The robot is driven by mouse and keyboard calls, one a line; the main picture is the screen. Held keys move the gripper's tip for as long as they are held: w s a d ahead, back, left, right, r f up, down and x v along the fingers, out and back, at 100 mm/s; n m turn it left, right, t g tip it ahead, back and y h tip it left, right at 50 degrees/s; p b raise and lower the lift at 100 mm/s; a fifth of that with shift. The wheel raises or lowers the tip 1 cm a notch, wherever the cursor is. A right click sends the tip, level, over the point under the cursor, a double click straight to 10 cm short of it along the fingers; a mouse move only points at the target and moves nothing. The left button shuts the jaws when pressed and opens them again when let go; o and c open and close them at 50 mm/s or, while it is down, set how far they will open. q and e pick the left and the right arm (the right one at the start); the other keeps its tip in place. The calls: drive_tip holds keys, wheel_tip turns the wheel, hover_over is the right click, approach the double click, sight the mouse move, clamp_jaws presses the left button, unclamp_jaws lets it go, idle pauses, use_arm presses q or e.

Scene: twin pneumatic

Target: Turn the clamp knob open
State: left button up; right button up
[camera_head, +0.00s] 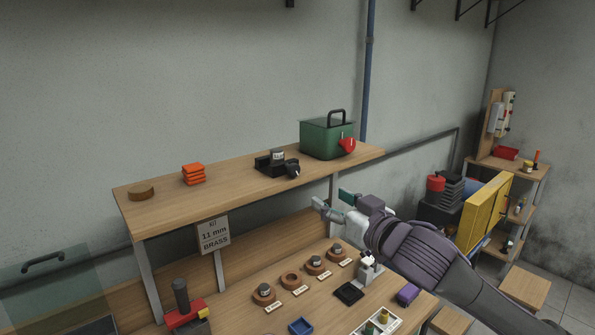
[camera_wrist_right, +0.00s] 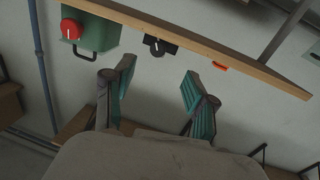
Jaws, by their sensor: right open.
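A black fixture (camera_head: 277,163) with a round black knob (camera_head: 292,169) sits on the raised shelf. The knob shows in the right wrist view (camera_wrist_right: 157,46) with a white mark on its face. To its right stands a green box (camera_head: 322,140) with a black handle and a red knob (camera_head: 347,145). The red knob also has a white mark in the right wrist view (camera_wrist_right: 71,29). No label tells which knob is the clamp knob. My right gripper (camera_head: 331,205) is open and empty, in front of and below the shelf, apart from both knobs. My left gripper is out of view.
The wooden shelf (camera_head: 240,187) also holds orange blocks (camera_head: 193,174) and a brown disc (camera_head: 141,192). A sign (camera_head: 214,235) hangs below its edge. The bench underneath carries ringed parts (camera_head: 264,295), a blue tray (camera_head: 301,327) and a red-black device (camera_head: 184,311).

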sight(296, 170)
drive_tip(key=p+x, duration=0.1)
drive_tip(key=x, duration=0.3)
drive_tip(key=r+p+x, duration=0.1)
drive_tip(key=p+x, duration=0.1)
drive_tip(key=x, duration=0.2)
drive_tip(key=p+x, duration=0.1)
drive_tip(key=x, duration=0.3)
drive_tip(key=shift+w+a+r+p, duration=0.2)
drive_tip(key=shift+w+r+p, duration=0.1)
drive_tip(key=shift+w+p, duration=0.05)
drive_tip(key=shift+w+a+f, duration=0.1)
drive_tip(key=shift+w+a, duration=0.15)
drive_tip(key=shift+w, duration=0.25)
